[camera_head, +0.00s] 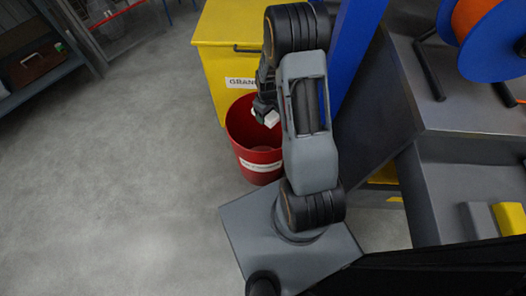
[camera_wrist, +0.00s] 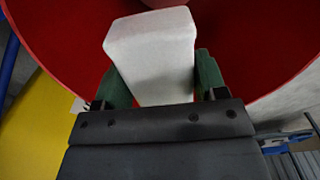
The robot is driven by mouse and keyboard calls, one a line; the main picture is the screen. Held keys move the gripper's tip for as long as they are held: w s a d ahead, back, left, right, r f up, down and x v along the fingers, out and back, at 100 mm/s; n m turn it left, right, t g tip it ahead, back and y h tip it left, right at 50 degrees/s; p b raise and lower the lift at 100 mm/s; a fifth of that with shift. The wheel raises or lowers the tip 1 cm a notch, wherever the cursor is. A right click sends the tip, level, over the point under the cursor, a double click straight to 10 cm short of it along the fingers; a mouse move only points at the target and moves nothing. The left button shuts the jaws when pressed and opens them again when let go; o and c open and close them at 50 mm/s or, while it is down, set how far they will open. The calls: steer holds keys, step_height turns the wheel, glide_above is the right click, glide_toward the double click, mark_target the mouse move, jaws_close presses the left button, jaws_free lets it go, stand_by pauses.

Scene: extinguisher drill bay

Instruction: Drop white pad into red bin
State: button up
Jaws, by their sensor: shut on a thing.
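The white pad (camera_wrist: 152,55) is a pale block held between the green-lined fingers of my gripper (camera_wrist: 158,80) in the wrist view. In the head view the white pad (camera_head: 270,118) shows small at the end of my gripper (camera_head: 262,108), partly hidden by my arm. The red bin (camera_head: 258,163) is an open round bin with a white label, standing on the floor. The pad and gripper appear over the bin's opening in the head view. In the wrist view the red bin's inner wall (camera_wrist: 70,40) surrounds the pad. The exact height above the rim is unclear.
A yellow chest (camera_head: 222,60) with a handle and label stands behind the bin. A blue post (camera_head: 355,45) and a grey bench (camera_head: 470,165) with a blue and orange reel (camera_head: 490,35) are to the right. The floor at left is clear.

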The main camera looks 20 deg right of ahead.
steer(key=shift+f, duration=0.2)
steer(key=o, duration=1)
step_height(320, 180, up, 14)
steer(key=p, duration=0.4)
steer(key=shift+p, duration=0.3)
